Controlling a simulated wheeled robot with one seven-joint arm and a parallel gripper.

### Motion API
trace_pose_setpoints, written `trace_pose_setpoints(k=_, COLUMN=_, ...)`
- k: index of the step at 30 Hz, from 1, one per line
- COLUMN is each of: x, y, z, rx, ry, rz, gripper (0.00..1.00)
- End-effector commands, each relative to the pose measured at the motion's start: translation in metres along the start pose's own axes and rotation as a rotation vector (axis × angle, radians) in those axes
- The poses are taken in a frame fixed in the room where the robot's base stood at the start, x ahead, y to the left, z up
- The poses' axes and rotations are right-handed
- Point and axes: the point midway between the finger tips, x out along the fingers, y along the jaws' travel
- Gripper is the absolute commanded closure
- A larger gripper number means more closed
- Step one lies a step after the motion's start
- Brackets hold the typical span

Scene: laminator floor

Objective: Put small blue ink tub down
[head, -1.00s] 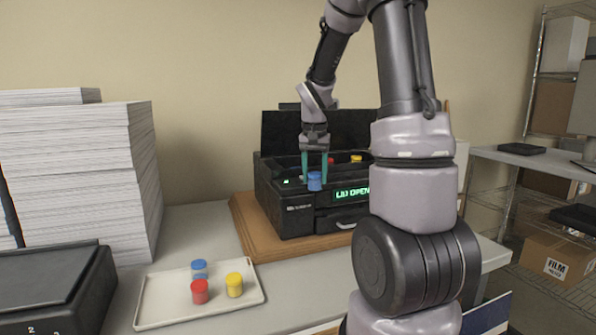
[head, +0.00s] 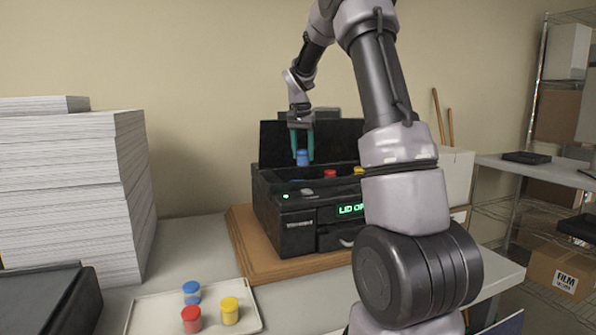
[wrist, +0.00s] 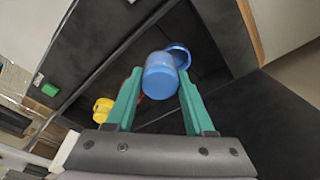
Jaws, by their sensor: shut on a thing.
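My gripper (head: 301,154) is shut on a small blue ink tub (head: 302,159), held upright between its teal fingers over the open black machine (head: 285,218). In the wrist view the held tub (wrist: 159,78) sits between the fingertips (wrist: 158,88). A second blue round thing (wrist: 182,54) shows just behind it, lower in the machine; the head view does not show it apart. A red tub (head: 330,174) and a yellow tub (head: 359,170) sit inside the machine. The yellow one (wrist: 103,109) also shows in the wrist view.
A white tray (head: 150,312) at the front left holds a blue tub (head: 191,292), a red tub (head: 191,319) and a yellow tub (head: 229,310). Paper stacks (head: 75,200) stand at the left. The machine's raised lid (head: 280,143) stands behind the gripper.

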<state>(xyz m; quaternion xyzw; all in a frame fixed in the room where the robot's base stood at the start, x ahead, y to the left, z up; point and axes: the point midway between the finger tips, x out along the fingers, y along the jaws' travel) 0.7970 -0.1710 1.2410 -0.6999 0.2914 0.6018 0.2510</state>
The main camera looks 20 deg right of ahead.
Motion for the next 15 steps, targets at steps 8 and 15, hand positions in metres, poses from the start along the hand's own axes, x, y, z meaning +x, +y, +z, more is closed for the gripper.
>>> trace_pose_setpoints(k=8, x=0.014, y=-0.027, z=-0.026, rx=0.000, ry=-0.002, rz=0.002, gripper=1.00)
trace_pose_setpoints(k=15, x=0.035, y=-0.027, z=-0.022, rx=0.000, ry=0.000, rz=0.000, gripper=1.00)
